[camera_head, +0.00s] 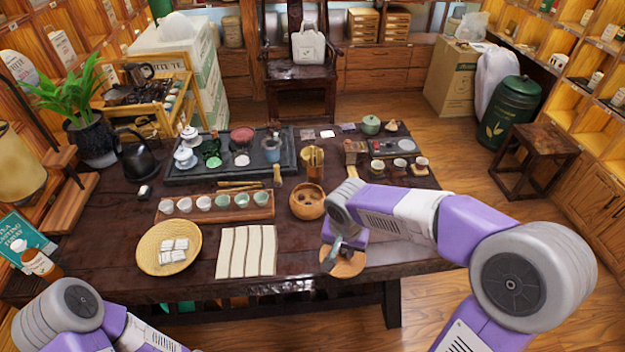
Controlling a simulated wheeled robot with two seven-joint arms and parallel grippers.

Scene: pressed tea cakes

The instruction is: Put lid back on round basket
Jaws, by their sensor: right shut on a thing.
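The round basket (307,209) is a small brown open container near the middle of the table, with dark round shapes inside. The lid (349,265) is a flat, round, tan-orange disc at the table's front, to the right of and nearer than the basket. My right gripper (331,259) is shut on the lid at its left side and partly covers it. I cannot tell whether the lid touches the table. The lid is apart from the basket. My left arm shows at the lower left, but its gripper is out of view.
A shallow woven tray (146,239) with white packets and a pale slatted mat (246,252) lie left of the lid. A row of cups on a wooden tray (262,212) stands left of the basket. A dark tea tray (285,160) and a bamboo tool holder (313,162) stand behind.

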